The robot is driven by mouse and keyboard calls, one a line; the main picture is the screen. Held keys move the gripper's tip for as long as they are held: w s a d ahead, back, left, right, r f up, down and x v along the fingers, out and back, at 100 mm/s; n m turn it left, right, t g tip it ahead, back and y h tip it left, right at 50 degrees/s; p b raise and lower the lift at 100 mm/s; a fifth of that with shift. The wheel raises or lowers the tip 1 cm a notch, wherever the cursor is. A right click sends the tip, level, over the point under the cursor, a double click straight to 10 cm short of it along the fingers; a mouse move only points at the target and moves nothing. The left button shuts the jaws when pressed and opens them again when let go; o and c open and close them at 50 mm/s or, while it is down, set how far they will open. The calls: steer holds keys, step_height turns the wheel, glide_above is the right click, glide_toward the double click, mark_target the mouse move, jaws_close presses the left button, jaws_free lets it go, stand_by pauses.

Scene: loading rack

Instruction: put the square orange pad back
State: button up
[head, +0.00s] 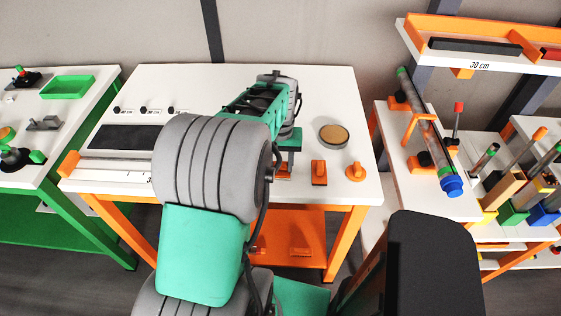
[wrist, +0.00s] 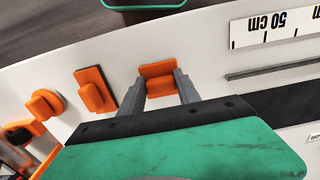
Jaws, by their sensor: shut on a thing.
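The square orange pad (wrist: 156,70) shows between my gripper's fingers in the wrist view, with its raised grip part nearest me. My gripper (wrist: 158,88) is shut on it, one grey finger at each side. In the head view, the pad (head: 283,172) shows only as a bit of orange below my gripper (head: 284,163), mostly hidden by my arm. It is at or just above the white tabletop (head: 330,88); I cannot tell whether it touches.
Right of it stand a rectangular orange piece with a knob (head: 319,172) and a rounded orange one (head: 356,172). A round tan disc in a dark rim (head: 333,135) lies behind them. A dark panel (head: 125,137) and a ruler strip lie left. A tool rack stands right.

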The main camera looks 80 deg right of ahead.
mark_target(281, 165)
steer(key=shift+f, duration=0.15)
steer(key=o, duration=1.3)
step_height(281, 165, up, 12)
steer(key=b, duration=0.1)
steer(key=w+a+r+n, duration=0.1)
steer(key=w+a+n, duration=0.45)
steer(key=w, duration=0.85)
steer(key=w+a+n+t+h, duration=0.1)
steer(key=w+a+n+t, duration=0.15)
steer(key=w+a, duration=0.9)
steer(key=a+f+n, duration=0.1)
steer(key=a+n, duration=0.1)
steer(key=a, duration=0.6)
steer(key=a+f+n, duration=0.1)
steer(key=a+n, duration=0.2)
steer(key=a, duration=0.5)
steer(key=a+f+n+t+y, duration=0.1)
steer(key=a+n, duration=0.1)
steer(key=a, duration=0.6)
steer(key=shift+f+n, duration=0.25)
steer(key=shift+n, duration=0.05)
